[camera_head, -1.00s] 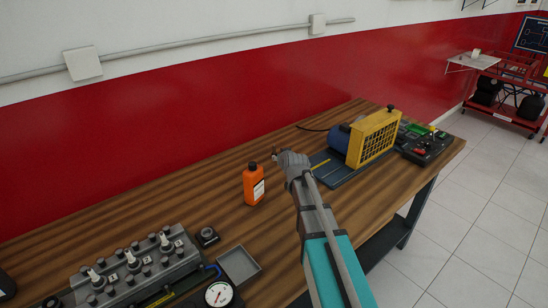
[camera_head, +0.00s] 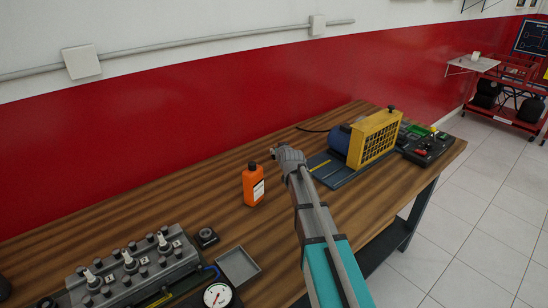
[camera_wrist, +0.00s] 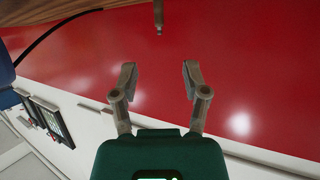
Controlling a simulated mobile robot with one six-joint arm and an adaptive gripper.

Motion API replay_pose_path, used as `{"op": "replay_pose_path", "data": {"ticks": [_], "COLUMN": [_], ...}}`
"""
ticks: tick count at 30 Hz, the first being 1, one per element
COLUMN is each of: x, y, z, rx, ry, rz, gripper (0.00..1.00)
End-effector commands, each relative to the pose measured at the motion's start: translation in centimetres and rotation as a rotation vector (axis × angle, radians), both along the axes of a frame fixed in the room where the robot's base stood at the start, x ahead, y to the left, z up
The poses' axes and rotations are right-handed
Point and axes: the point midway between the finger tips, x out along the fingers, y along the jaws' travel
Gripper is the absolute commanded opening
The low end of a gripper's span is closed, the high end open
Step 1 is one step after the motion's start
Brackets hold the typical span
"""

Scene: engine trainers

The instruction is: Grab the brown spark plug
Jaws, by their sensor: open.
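My gripper (camera_wrist: 158,80) is open, with nothing between its two fingers in the wrist view. In the head view my gripper (camera_head: 274,153) is over the workbench, just right of the orange bottle, and its fingers are too small to make out well. A slim brown thing with a narrow tip (camera_wrist: 158,14) shows at the top edge of the wrist view, beyond the fingers and apart from them. It looks like the brown spark plug, but it is cut off by the frame. I cannot pick it out in the head view.
The orange bottle (camera_head: 253,185) stands on the wooden workbench (camera_head: 180,195). A grey block with white-topped plugs (camera_head: 130,272), a small tray (camera_head: 238,265) and a gauge (camera_head: 217,295) are front left. A yellow-guarded machine (camera_head: 373,138) is right. The red wall (camera_head: 130,135) is behind.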

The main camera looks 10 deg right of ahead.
Motion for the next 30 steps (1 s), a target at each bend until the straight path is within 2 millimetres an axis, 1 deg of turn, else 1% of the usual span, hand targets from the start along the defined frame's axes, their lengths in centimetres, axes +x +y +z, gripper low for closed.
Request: {"op": "replay_pose_path", "data": {"ticks": [1,3,9,13,24,26,30], "x": [1.2,2.1,4.0,4.3,4.4,4.7,6.0], "y": [0.1,0.2,0.3,0.4,0.4,0.4,0.4], "z": [-0.7,-1.0,-1.7,-1.8,-1.8,-2.0,-2.4], "rx": [0.000,-0.001,-0.001,-0.001,-0.001,-0.001,-0.001], "ry": [0.000,0.000,0.000,0.000,0.000,0.000,0.000], "rz": [0.000,0.001,0.002,0.002,0.001,0.001,0.001], "gripper": [0.59,0.59,0.59,0.59,0.59,0.59,0.59]}}
